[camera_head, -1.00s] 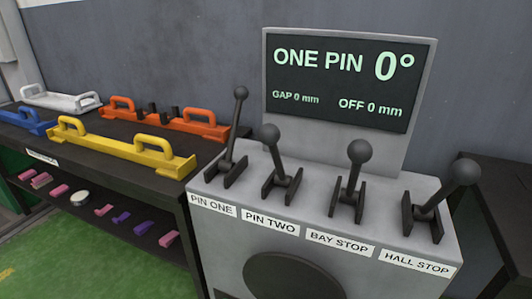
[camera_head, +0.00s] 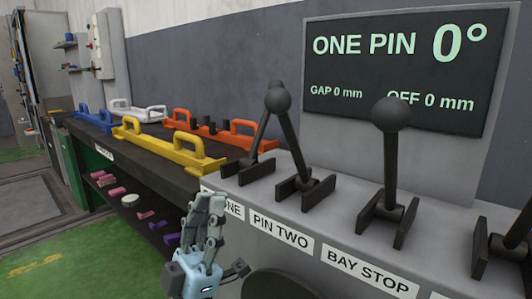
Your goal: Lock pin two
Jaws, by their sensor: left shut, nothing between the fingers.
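The PIN TWO lever (camera_head: 291,143) is a dark stick with a ball knob, leaning left and away from me in its bracket on the grey console. Its knob overlaps the top of the PIN ONE lever (camera_head: 258,140) behind it. The PIN TWO label (camera_head: 280,232) is on the console's front edge. My left gripper (camera_head: 207,203), pale blue and grey, points up in front of the console's left end, below and left of the PIN TWO lever. It is shut, empty and apart from the levers. It partly covers the PIN ONE label. My right gripper is not in view.
The display (camera_head: 402,70) reads ONE PIN, 0°, GAP 0 mm, OFF 0 mm. The BAY STOP lever (camera_head: 390,150) stands to the right. A dark bench (camera_head: 140,150) to the left carries yellow, orange, white and blue handled bars. Green floor (camera_head: 75,245) lies open at lower left.

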